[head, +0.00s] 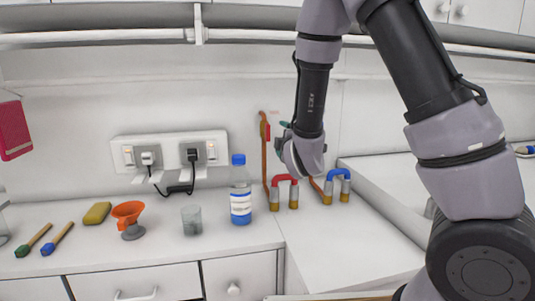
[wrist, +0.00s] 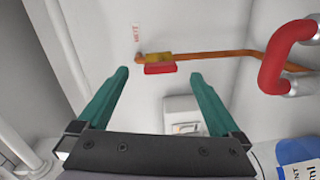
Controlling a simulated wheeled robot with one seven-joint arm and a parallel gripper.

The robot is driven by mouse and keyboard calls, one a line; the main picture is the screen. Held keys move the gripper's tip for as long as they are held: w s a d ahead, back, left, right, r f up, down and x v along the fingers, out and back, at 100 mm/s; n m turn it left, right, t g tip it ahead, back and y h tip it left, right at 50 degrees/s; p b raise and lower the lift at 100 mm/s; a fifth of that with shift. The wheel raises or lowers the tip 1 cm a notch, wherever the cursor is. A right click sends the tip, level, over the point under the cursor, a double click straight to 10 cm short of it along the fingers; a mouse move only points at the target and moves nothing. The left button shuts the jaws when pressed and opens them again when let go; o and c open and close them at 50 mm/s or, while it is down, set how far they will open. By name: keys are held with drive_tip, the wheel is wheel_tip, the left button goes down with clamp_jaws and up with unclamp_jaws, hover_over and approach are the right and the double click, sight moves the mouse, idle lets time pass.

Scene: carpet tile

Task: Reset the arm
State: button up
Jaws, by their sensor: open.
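My gripper (wrist: 158,76) is open and empty, its two teal fingers spread apart in the wrist view. A red valve handle (wrist: 160,68) on a copper pipe (wrist: 215,56) shows between and beyond the fingertips; no contact is clear. In the head view my gripper (head: 284,126) is mostly hidden by my wrist, beside the upright copper pipe (head: 266,160) at the wall. My arm reaches in from the upper right.
A blue-capped bottle (head: 240,195), a grey cup (head: 191,220), an orange funnel (head: 128,214), a yellow sponge (head: 97,213) and two brushes stand or lie on the counter (head: 165,245). Red (head: 284,182) and blue (head: 338,176) bent pipes stand below my wrist. Plugged sockets (head: 170,152) are on the wall.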

drive_tip(key=s+d+r+m+g, duration=0.55)
drive_tip(key=d+r+m, duration=0.35)
drive_tip(key=d+m, duration=0.4)
drive_tip(key=s+d+r+m+g, duration=0.2)
drive_tip(key=s+m, duration=0.2)
drive_tip(key=s, duration=0.6)
drive_tip(key=s+d+r+m+g, duration=0.2)
drive_tip(key=s+m, duration=0.3)
drive_tip(key=s, duration=0.6)
drive_tip(key=shift+s+d+r+h, duration=0.25)
drive_tip(key=shift+d+h, duration=0.05)
drive_tip(key=shift+d, duration=0.45)
